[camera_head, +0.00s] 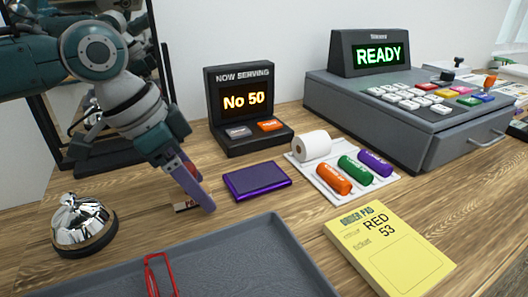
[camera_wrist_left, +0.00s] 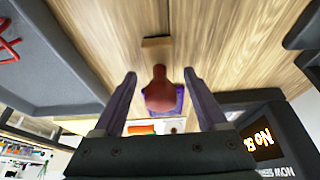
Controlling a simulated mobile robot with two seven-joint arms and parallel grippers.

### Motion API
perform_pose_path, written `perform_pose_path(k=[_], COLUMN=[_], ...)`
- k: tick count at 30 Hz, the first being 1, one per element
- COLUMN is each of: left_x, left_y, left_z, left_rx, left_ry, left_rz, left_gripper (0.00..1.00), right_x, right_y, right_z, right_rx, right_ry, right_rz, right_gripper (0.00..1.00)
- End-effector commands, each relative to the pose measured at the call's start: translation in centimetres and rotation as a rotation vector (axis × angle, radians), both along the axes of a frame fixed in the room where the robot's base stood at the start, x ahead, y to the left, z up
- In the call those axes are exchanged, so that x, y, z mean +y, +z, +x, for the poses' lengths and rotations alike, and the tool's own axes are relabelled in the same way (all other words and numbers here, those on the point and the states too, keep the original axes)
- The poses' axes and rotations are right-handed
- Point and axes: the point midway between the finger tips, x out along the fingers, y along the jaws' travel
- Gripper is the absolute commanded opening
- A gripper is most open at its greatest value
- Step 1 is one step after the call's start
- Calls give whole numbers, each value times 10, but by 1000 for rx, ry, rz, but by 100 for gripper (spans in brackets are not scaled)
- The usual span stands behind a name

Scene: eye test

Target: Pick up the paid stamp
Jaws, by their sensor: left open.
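A stamp with a reddish handle (camera_wrist_left: 160,92) and a wooden base (camera_wrist_left: 156,42) stands on the table. In the head view its base (camera_head: 184,207) shows low beside the fingers, and most of the handle is hidden behind the near finger. I cannot read a label on it. My left gripper (camera_head: 202,203) points down at the stamp. In the wrist view the left gripper (camera_wrist_left: 160,75) is open, with the handle between its two fingers and a gap on each side. My right gripper is not in view.
A purple pad (camera_head: 257,181) lies just right of the gripper. A bell (camera_head: 83,222) stands left, a grey tray (camera_head: 230,262) in front. Behind are a NOW SERVING display (camera_head: 242,100) and a register (camera_head: 430,145). A yellow order pad (camera_head: 390,250) lies front right.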

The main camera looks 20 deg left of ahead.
Motion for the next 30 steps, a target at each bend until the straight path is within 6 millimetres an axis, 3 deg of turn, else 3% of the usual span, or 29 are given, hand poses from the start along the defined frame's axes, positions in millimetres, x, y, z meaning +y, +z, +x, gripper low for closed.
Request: perform_pose_path(k=[7,26,30], left_x=[0,0,0], left_y=[-2,-2,-2], left_z=[1,0,0], left_rx=[-1,-1,-1], left_ry=[0,0,0], left_rz=[1,1,1], left_gripper=[74,3,0], right_x=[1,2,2], right_y=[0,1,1], right_z=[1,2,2], right_rx=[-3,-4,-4], right_ry=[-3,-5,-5], right_rz=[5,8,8], right_gripper=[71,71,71])
